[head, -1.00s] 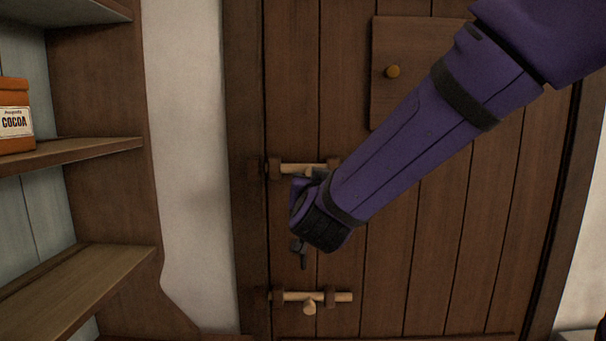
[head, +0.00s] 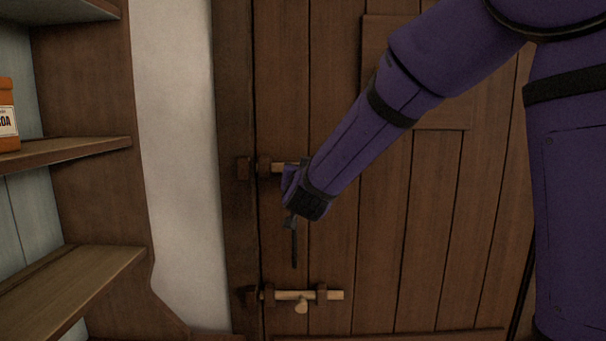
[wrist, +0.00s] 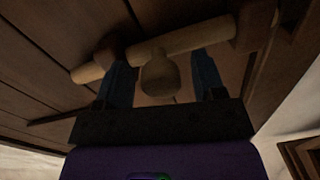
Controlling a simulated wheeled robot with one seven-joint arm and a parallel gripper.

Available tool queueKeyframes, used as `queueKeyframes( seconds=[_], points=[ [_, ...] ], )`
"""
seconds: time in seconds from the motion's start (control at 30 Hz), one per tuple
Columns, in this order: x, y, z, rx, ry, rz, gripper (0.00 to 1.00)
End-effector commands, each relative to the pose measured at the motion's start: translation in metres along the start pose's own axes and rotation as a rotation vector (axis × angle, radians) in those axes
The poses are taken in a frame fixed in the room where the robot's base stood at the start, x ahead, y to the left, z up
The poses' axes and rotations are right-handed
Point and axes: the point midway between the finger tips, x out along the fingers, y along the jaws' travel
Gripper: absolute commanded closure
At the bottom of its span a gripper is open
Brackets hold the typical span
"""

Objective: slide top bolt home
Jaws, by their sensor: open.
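The top bolt is a pale wooden rod (head: 280,168) on the plank door, carried in dark brackets, with a dark keeper (head: 243,168) on the frame to its left. My gripper (head: 298,175) is at the bolt and hides its right part in the head view. In the wrist view my gripper (wrist: 162,72) is open, its two blue fingers on either side of the bolt's round knob (wrist: 158,80). A gap shows beside each finger. The rod (wrist: 180,42) runs behind the knob through two brackets. Whether its tip reaches the keeper is unclear.
A lower bolt (head: 290,295) with its own knob sits below. A dark metal handle (head: 294,245) hangs between the bolts. Wooden shelves (head: 75,285) with an orange cocoa tin (head: 7,118) stand at the left, past a strip of white wall (head: 180,180).

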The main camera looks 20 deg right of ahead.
Motion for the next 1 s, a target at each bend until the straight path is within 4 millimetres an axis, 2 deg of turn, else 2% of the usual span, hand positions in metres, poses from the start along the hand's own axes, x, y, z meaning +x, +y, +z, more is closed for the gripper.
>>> queueKeyframes(
  seconds=[0.07, 0.33, 0.47, 0.7, 1.0],
  points=[
    [0.0, 0.0, 0.0, 0.0, 0.0, 0.0, 0.37],
    [0.0, 0.0, 0.0, 0.0, 0.0, 0.0, 0.99],
    [0.0, -0.004, 0.001, -0.001, 0.0, -0.002, 1.0],
    [0.002, -0.043, 0.006, 0.001, 0.002, -0.003, 1.0],
    [0.002, -0.05, 0.007, 0.0, 0.001, -0.003, 1.0]
  ],
)
